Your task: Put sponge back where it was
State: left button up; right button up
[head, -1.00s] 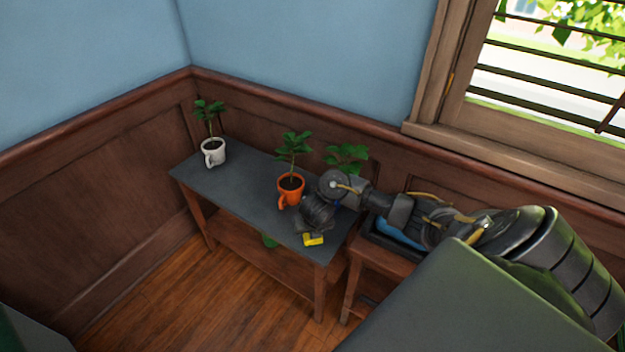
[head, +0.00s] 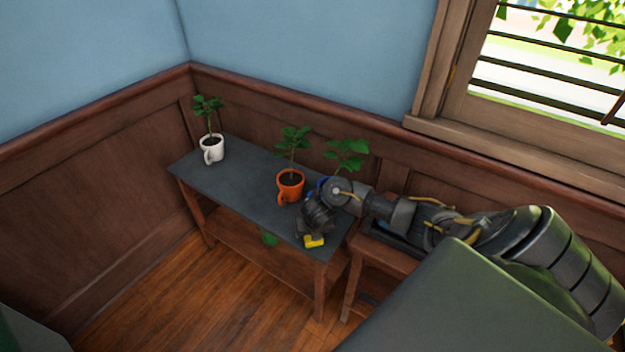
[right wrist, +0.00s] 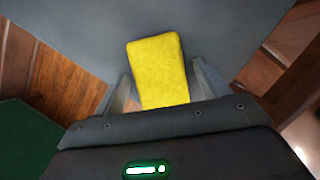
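The yellow sponge (head: 314,242) lies at the front edge of the dark grey table top (head: 235,185), near its right end. In the right wrist view the sponge (right wrist: 157,68) lies between my right gripper's fingers and reaches out past their tips. My right gripper (head: 315,233) is over the table, low and right behind the sponge. In the wrist view my right gripper (right wrist: 160,85) has its fingers apart, one on each side of the sponge, with a gap on the right side. The sponge's near end is hidden by the gripper body. My left gripper is not in view.
An orange mug with a plant (head: 290,186) stands close behind and left of my right gripper. A white mug with a plant (head: 212,149) is at the table's far left. Another plant (head: 347,156) stands behind my right wrist. A lower wooden stand (head: 385,262) adjoins on the right.

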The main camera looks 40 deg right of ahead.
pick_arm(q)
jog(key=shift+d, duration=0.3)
pick_arm(e)
jog(key=shift+r, duration=0.25)
pick_arm(q)
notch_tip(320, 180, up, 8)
jog(key=p, duration=0.8)
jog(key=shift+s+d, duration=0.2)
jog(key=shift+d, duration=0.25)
pick_arm(e)
jog(key=v, duration=1.1)
jog(key=shift+s+a+r, duration=0.15)
jog(key=shift+s+r, duration=0.1)
jog(key=shift+r, duration=0.1)
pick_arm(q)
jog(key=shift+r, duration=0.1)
